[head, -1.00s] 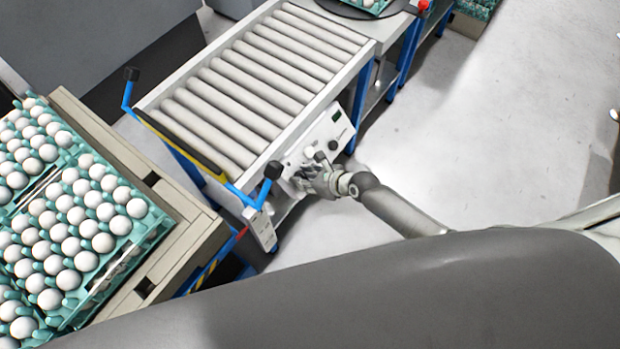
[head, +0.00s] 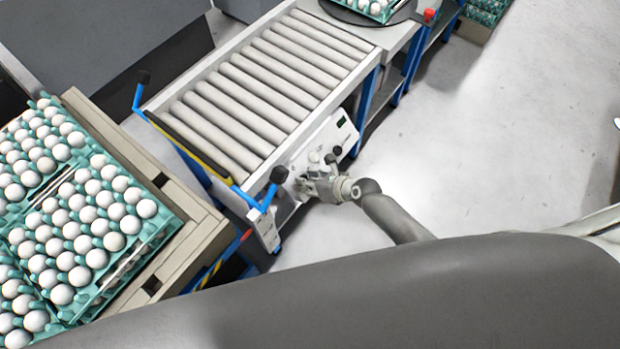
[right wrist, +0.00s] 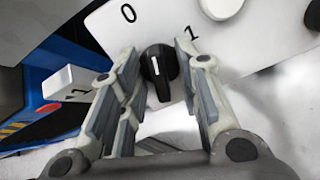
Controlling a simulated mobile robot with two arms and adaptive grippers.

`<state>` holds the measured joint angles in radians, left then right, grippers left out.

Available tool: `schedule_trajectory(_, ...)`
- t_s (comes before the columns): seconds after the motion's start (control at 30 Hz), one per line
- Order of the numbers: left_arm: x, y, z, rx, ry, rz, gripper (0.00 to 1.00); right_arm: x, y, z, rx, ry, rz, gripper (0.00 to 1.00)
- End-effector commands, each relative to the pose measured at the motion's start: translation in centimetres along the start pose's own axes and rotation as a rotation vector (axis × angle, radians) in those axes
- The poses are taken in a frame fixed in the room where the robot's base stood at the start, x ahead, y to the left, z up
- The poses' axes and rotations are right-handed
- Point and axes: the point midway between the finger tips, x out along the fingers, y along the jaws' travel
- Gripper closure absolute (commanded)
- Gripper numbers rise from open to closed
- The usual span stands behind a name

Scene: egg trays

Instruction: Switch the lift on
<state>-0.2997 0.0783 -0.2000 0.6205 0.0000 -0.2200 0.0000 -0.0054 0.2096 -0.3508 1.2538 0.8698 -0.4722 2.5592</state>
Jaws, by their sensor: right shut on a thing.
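The lift's switch is a black rotary knob (right wrist: 158,72) with a white mark, on a white panel (right wrist: 100,32) printed with 0 and 1. In the right wrist view the knob sits between the two fingers of my right gripper (right wrist: 157,64), which is shut on it. The mark points roughly up, between the 0 and the 1; I cannot tell its exact setting. In the head view my right gripper (head: 314,183) is at the control panel (head: 343,126) on the side of the roller table, and its fingers hide the knob. My left gripper is not in view.
The roller conveyor (head: 265,78) lies above the panel. A blue handle with a black end (head: 279,174) stands close left of my gripper. Egg trays (head: 150,232) rest on a beige stand at left. The floor (head: 480,140) at right is clear.

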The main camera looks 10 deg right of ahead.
Motion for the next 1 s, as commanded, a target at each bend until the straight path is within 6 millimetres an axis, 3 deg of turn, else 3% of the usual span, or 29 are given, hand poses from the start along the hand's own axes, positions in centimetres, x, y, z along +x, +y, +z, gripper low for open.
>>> schedule_trajectory(1.0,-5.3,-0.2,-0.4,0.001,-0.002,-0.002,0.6,-0.1,0.1,0.1,0.606,0.001,0.001,0.83)
